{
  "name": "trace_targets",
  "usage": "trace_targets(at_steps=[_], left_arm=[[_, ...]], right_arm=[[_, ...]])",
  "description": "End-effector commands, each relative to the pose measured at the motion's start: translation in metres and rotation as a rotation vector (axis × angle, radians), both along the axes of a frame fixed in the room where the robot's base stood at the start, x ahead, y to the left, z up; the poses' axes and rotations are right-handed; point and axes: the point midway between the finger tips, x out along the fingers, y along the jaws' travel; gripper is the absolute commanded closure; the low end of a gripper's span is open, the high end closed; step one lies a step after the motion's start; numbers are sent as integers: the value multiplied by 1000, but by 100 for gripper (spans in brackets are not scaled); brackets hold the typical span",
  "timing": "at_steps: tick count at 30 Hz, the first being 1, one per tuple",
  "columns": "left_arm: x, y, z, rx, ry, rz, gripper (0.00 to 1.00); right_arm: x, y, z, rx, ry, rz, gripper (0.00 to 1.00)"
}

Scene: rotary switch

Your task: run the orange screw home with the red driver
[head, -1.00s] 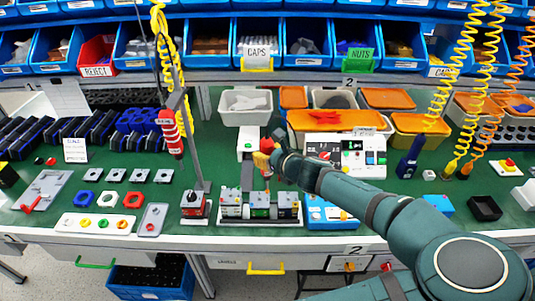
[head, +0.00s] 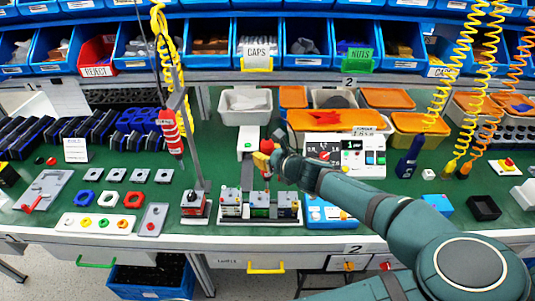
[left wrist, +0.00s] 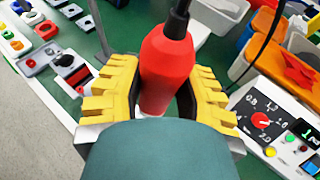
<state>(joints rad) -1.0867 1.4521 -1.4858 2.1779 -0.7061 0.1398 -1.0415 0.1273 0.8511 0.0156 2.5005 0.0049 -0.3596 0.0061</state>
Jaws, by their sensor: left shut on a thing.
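My left gripper (head: 264,161) is shut on the red driver. Its yellow fingers stand on both sides of the driver body. In the left wrist view, the red driver (left wrist: 167,65) stands between the yellow fingers, with a black cable at its top. I cannot make out the orange screw clearly under the tip. My right gripper is not in view.
A torque panel (head: 345,155) with a dial and display stands right of the gripper. Another red driver (head: 170,132) hangs at the left by a post. A blue tray (head: 330,213) lies right of the fixture. A red-and-black block (head: 194,205) sits left of it.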

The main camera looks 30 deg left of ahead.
Motion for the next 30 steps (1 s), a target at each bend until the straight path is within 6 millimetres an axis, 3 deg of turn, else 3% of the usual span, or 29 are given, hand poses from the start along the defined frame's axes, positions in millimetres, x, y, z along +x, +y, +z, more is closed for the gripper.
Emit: trace_targets(at_steps=[30], left_arm=[[0, 0, -9, 1, -1, 0, 100]], right_arm=[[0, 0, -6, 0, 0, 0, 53]])
